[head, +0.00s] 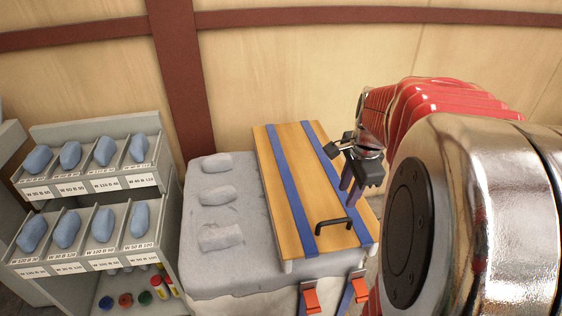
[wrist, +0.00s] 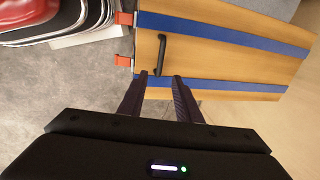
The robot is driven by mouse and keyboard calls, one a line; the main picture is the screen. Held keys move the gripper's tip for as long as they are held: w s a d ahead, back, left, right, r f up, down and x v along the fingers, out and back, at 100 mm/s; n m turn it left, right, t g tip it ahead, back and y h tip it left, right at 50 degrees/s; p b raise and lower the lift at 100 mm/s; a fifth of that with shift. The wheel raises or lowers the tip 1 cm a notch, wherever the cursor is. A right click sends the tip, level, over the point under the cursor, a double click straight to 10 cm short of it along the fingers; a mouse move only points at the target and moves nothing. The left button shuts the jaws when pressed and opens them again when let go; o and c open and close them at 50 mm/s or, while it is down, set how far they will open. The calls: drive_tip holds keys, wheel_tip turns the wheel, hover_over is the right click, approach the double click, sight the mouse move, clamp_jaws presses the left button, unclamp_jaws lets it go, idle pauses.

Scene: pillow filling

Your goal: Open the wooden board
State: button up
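The wooden board (head: 283,185) lies flat on the right side of the grey padded block, with two blue straps running along it. Its black handle (head: 334,223) is near the front end and also shows in the wrist view (wrist: 162,54). My gripper (head: 346,190) is above the right edge of the board, behind the handle in the head view. In the wrist view its two fingers (wrist: 160,78) are apart, with the handle just beyond their tips. The exact height above the board is unclear.
The grey padded block (head: 205,265) has several shallow pillow-shaped forms left of the board. Two orange buckles (head: 310,300) hang at the board's front edge. A shelf (head: 95,205) of blue pillows stands at left. A wooden wall (head: 290,60) is behind.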

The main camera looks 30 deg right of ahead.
sight(337, 221)
drive_tip(key=shift+f, duration=0.15)
drive_tip(key=w+f, duration=0.1)
drive_tip(key=f, duration=0.8)
drive_tip(key=w+d+f, duration=0.1)
drive_tip(key=f, duration=0.3)
drive_tip(key=shift+w+f, duration=0.15)
drive_tip(key=shift+w, duration=0.15)
drive_tip(key=shift+c, duration=0.7)
drive_tip(key=shift+a, duration=0.1)
clamp_jaws()
